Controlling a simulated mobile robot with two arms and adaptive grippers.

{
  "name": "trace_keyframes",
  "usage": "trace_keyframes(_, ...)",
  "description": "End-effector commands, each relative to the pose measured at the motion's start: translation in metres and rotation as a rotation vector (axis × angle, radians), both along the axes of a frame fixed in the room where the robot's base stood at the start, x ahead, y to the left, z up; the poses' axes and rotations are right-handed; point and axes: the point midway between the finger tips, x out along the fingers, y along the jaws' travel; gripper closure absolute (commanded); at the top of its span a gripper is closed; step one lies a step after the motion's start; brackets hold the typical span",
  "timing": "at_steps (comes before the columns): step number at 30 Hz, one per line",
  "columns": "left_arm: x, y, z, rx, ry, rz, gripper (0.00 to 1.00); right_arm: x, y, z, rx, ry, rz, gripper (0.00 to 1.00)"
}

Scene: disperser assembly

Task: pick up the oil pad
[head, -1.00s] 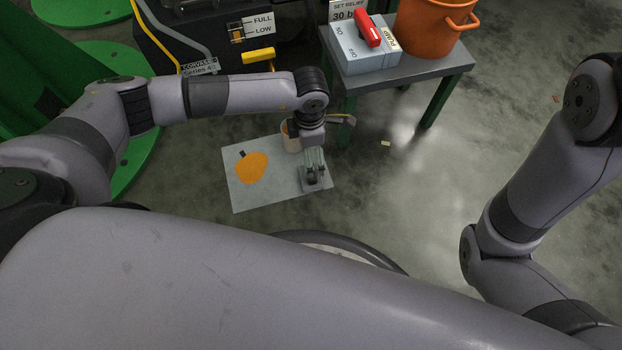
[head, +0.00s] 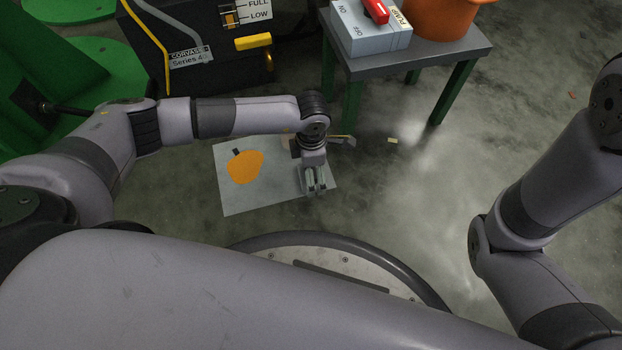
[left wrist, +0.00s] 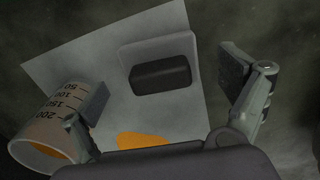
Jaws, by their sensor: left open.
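A pale grey square pad with a dark block-shaped grip (left wrist: 160,73), apparently the oil pad, lies on a light sheet (left wrist: 75,60) on the floor. My left gripper (left wrist: 168,108) is open, its fingers spread to either side of the pad in the left wrist view, with nothing between them. In the head view the left gripper (head: 315,184) points down over the right part of the sheet (head: 235,203) and hides most of the pad. I cannot tell its exact height above the pad. My right gripper is out of view.
An orange patch (head: 245,167) marks the sheet. A small table (head: 440,52) carries a switch box (head: 365,35) and an orange bucket (head: 440,20). Open floor lies to the right.

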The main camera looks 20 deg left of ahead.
Motion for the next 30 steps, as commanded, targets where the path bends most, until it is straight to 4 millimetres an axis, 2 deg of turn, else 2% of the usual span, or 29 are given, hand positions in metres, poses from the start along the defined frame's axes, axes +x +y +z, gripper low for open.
trace_keyframes(1,-0.0004,0.0001,-0.0131,0.0,0.001,0.0,0.06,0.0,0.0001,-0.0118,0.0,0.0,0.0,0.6)
trace_keyframes(2,-0.0003,0.0002,-0.0149,0.001,0.0,0.0,0.06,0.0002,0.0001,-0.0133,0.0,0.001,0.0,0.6)
trace_keyframes(11,-0.0003,0.0002,-0.0141,0.0,0.0,0.0,0.07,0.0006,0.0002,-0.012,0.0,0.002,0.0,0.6)
trace_keyframes(30,-0.0005,0.0002,-0.0142,0.0,0.001,0.0,0.5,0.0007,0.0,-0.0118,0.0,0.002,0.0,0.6)
